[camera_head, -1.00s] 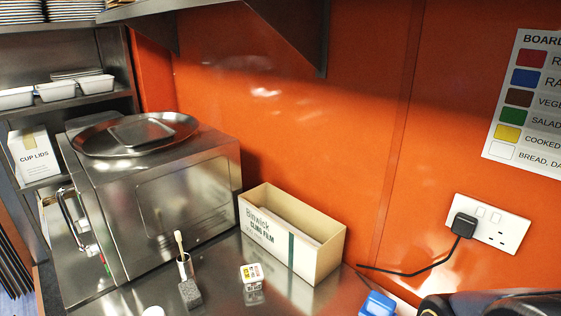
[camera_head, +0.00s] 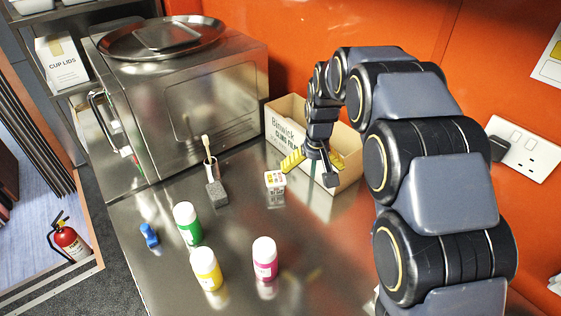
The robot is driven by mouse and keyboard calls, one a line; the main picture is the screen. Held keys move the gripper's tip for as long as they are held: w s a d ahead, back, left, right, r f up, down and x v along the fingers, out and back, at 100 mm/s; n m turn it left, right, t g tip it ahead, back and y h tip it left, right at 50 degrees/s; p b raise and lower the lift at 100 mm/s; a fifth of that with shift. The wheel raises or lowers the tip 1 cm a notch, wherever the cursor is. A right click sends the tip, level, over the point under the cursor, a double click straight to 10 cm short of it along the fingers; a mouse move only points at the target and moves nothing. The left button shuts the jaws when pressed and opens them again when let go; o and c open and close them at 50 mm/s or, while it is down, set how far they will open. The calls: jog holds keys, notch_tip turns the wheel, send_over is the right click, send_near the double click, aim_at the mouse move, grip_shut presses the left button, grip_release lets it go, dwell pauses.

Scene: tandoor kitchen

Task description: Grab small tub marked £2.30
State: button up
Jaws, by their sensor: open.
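My gripper (camera_head: 308,172) has yellow fingers spread apart and hangs just right of and behind the tub, in front of the box. It holds nothing that I can see. No contact with the tub shows.
The open cling film box (camera_head: 284,122) stands behind my gripper. A steel oven (camera_head: 190,100) fills the back left.

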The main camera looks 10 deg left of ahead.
jog(key=n+t+y, duration=0.1)
jog(key=t, duration=0.1)
send_over(275, 177)
jog(key=s, duration=0.2)
jog(key=f, duration=1.3)
jog(key=shift+s+d+f, duration=0.1)
jog(key=shift+s+d, duration=0.1)
jog(key=shift+d, duration=0.2)
jog(key=shift+x, duration=3.9)
jog(key=shift+w, duration=0.1)
jog(key=shift+c, duration=0.3)
jog(key=c, duration=1)
